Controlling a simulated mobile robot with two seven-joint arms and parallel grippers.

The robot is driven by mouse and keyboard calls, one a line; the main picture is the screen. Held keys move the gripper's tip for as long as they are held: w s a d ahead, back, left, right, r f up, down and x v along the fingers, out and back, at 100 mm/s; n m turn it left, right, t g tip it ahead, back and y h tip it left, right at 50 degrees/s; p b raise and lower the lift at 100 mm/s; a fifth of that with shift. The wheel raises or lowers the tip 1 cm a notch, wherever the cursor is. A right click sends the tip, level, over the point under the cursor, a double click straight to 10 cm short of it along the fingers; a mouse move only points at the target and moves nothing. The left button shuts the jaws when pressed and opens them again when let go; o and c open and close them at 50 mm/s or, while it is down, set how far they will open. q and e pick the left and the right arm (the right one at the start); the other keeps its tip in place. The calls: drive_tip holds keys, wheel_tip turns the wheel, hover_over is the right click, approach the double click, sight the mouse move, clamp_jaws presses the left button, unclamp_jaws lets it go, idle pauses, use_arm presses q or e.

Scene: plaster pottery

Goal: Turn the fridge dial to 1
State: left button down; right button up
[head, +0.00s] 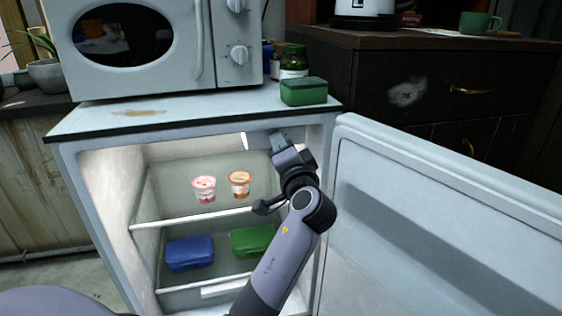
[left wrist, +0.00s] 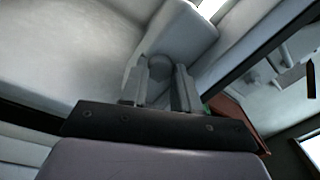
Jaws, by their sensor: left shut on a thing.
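The small white fridge (head: 92,128) stands open, its door (head: 440,200) swung to the right. My left gripper (head: 277,138) reaches into the upper right of the fridge, just under its top. In the left wrist view, the fingers (left wrist: 166,88) are shut on the grey round fridge dial (left wrist: 167,66), which sits on a pale housing. The dial is hidden behind my gripper in the head view. I cannot read any numbers or the dial's setting. My right gripper is not in view.
Two yogurt cups (head: 204,188) (head: 239,184) stand on the upper shelf (head: 185,219). A blue box (head: 190,253) and a green box (head: 252,240) are below. A microwave (head: 150,45), a green container (head: 303,91) and jars (head: 293,62) stand on top of the fridge.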

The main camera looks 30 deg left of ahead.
use_arm(q)
drive_tip(key=shift+n+g+b, duration=0.4)
drive_tip(key=shift+n+b, duration=2.25)
drive_tip(key=shift+n, duration=0.65)
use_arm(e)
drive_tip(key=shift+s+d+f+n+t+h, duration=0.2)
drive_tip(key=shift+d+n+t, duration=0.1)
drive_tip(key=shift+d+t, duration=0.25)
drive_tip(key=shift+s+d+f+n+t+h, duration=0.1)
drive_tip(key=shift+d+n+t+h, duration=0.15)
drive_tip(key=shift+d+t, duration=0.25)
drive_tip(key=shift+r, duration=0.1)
use_arm(q)
drive_tip(key=c, duration=0.8)
unclamp_jaws()
drive_tip(key=shift+d, duration=0.1)
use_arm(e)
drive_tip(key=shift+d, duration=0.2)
